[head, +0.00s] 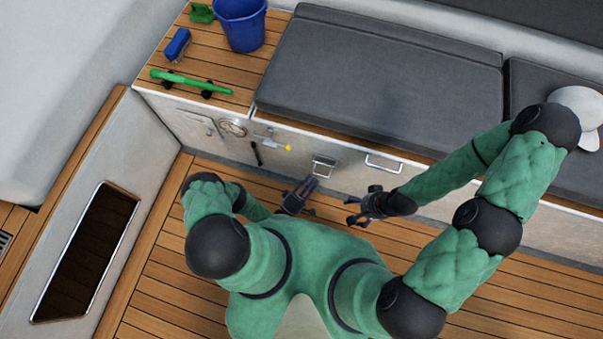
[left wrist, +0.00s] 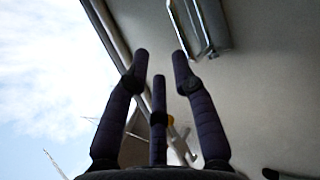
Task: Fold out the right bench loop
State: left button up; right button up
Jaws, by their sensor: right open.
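The right bench loop (head: 384,162) is a bright metal rectangle on the pale bench front, under the grey cushion. A second loop (head: 323,166) is left of it and seems to stand out from its plate. My left gripper (head: 305,184) is just below this second loop, apart from it. In the left wrist view its fingers (left wrist: 160,62) are spread with nothing between them, and a metal loop (left wrist: 207,30) shows beyond the tips, probably the second one. My right gripper (head: 353,208) is open and empty, below and left of the right loop, not touching it.
A locker top at upper left holds a blue bucket (head: 240,22), a blue brush (head: 177,44) and a green bar (head: 190,82). A black handle (head: 257,153) and yellow-tipped part (head: 280,147) are left of the loops. A white cap (head: 577,110) lies at right.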

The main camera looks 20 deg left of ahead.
pick_arm(q)
jog(key=v, duration=0.6)
jog(key=shift+w, duration=0.1)
dwell(0.6)
